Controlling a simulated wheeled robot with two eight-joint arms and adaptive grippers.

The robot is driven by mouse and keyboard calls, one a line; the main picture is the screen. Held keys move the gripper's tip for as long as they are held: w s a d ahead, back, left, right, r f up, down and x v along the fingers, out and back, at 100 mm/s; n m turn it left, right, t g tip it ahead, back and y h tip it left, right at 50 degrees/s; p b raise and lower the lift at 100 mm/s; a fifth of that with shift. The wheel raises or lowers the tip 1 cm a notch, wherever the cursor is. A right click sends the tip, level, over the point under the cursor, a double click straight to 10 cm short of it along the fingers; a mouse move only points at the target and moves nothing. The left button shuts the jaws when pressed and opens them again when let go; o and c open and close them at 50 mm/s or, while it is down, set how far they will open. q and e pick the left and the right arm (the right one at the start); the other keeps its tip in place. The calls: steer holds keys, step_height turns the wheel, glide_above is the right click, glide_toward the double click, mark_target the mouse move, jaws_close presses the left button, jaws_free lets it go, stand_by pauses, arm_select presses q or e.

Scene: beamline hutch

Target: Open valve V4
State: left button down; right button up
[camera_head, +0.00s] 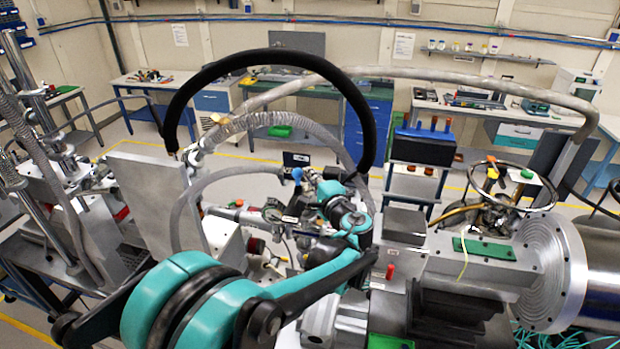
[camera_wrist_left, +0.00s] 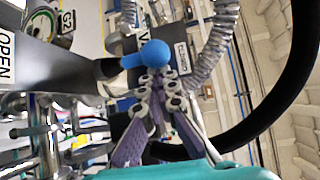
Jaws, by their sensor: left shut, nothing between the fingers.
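A blue ball knob (camera_wrist_left: 155,53) on a short blue and black lever shows close up in the left wrist view. In the head view the blue knob (camera_head: 297,174) is small, near the middle of the equipment. A label by the lever starts with "V", but its number is hidden, so I cannot tell whether this is V4. A sign reading OPEN (camera_wrist_left: 6,58) is at the left edge. My left gripper (camera_wrist_left: 160,78) is shut and empty, its fingertips close to the blue knob; I cannot tell whether they touch it. My right gripper is not in view.
A thick black hose (camera_head: 270,55) arches over the work area. Ribbed grey hoses (camera_head: 240,125) run beside it. A tall metal plate (camera_head: 147,195) stands to the left. A handwheel (camera_head: 500,183) and a large flange (camera_head: 545,270) are at right.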

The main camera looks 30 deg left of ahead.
mark_target(295, 177)
arm_select(q)
steer(key=s+f+n+y+b, duration=0.1)
steer(key=n+y+b, duration=0.1)
steer(key=b, duration=0.3)
steer(key=s+f+n+t+y+b, duration=0.1)
steer(key=s+n+y+b, duration=0.1)
steer(key=b, duration=0.3)
steer(key=s+d+f+n+y+b, duration=0.1)
steer(key=s+n+y+b, duration=0.1)
steer(key=n+y+b, duration=0.1)
steer(key=shift+d+f+n+t+y+b, duration=0.1)
steer(key=shift+n+t+y+b, duration=0.3)
steer(key=shift+b, duration=0.6)
steer(key=shift+s+f+b, duration=0.2)
steer(key=shift+s+b, duration=0.15)
steer(key=shift+b, duration=0.1)
steer(key=shift+f, duration=0.1)
